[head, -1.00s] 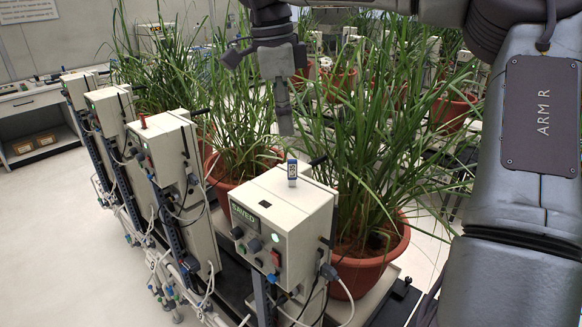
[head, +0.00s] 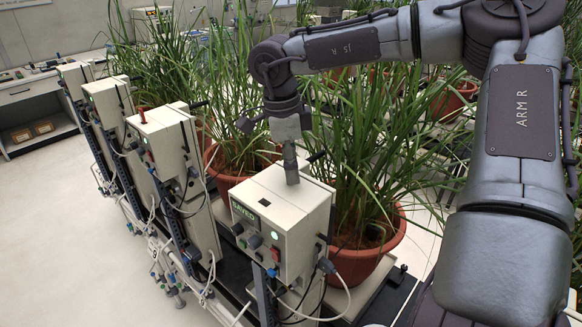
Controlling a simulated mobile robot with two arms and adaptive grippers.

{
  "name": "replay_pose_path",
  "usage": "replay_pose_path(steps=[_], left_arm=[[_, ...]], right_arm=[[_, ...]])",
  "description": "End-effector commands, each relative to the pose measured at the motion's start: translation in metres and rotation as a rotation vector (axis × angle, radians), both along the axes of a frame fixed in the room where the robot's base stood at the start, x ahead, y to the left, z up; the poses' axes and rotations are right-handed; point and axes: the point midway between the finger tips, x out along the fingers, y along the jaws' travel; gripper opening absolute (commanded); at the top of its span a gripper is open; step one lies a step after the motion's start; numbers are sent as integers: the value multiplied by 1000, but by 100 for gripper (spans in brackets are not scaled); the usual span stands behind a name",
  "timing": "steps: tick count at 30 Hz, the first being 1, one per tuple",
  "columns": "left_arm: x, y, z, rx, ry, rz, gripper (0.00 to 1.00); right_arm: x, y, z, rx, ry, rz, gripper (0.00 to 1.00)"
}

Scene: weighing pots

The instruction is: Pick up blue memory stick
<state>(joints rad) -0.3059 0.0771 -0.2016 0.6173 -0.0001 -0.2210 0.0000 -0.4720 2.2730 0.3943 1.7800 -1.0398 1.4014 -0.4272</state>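The blue memory stick does not show now; the tip of my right gripper (head: 291,172) covers the spot where it stood on the near white control box (head: 268,198). My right gripper points down, with its fingertip at or just above the box's top. Only one finger shows clearly from this side, so I cannot tell whether it is open or shut, or whether it holds the stick. My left gripper is not in view.
A red stick (head: 142,117) stands on the second control box (head: 160,130). More boxes run in a row to the far left. Potted plants in terracotta pots (head: 362,262) stand close behind and to the right of the near box. Cables hang from the boxes.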

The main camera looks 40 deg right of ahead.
Motion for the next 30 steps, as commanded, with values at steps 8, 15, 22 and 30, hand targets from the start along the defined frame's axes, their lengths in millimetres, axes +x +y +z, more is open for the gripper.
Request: replay_pose_path(steps=[8,15,22,30], left_arm=[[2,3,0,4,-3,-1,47],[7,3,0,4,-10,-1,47],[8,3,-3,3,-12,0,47],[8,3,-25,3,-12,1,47]], right_arm=[[0,0,0,0,0,0,2],[0,0,1,0,0,0,0],[1,0,4,-1,-2,-1,0],[1,0,40,-2,-7,0,0]])
